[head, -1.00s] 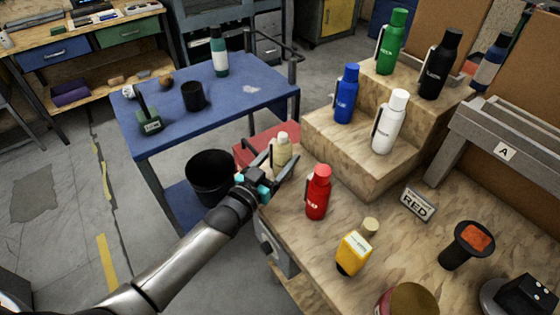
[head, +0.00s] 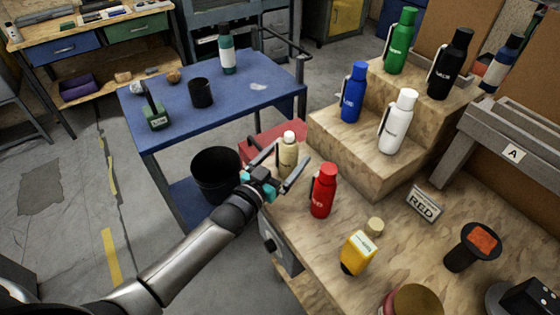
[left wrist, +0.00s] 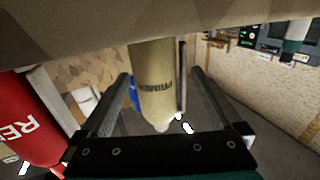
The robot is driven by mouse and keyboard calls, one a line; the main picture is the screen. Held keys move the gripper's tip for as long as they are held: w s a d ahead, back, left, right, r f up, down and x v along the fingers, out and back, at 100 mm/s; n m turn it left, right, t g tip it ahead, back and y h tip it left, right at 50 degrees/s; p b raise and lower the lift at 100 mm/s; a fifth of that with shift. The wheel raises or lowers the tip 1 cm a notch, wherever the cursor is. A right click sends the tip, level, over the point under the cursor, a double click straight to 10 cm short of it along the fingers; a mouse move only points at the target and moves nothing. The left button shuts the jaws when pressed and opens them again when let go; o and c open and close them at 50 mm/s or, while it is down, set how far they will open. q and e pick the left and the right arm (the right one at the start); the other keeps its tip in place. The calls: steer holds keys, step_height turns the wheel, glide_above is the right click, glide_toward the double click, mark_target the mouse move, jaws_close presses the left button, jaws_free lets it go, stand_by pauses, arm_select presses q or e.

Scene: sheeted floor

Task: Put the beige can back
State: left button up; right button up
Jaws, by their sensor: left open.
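The beige can (head: 288,153), with a pale cap, stands upright at the left corner of the wooden workbench. It also shows in the left wrist view (left wrist: 153,75), upside down, with dark lettering that seems to read PRIMER. My left gripper (head: 290,163) is open, with one finger on each side of the can. In the left wrist view the open fingers (left wrist: 165,95) flank the can, with gaps visible; I see no grip on it. The can's lower part is partly hidden by the gripper in the head view. My right gripper is not in view.
A red bottle (head: 323,190) stands just right of the gripper. A stepped wooden stand (head: 365,158) holds blue, white, green and black bottles. A yellow container (head: 357,253) and a RED sign (head: 423,204) are on the workbench. A blue table (head: 232,113) stands behind left.

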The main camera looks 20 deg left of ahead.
arm_select(q)
steer(key=p+v, duration=0.1)
steer(key=v, duration=1.1)
steer(key=shift+r+p, duration=0.2)
steer(key=shift+p, duration=0.2)
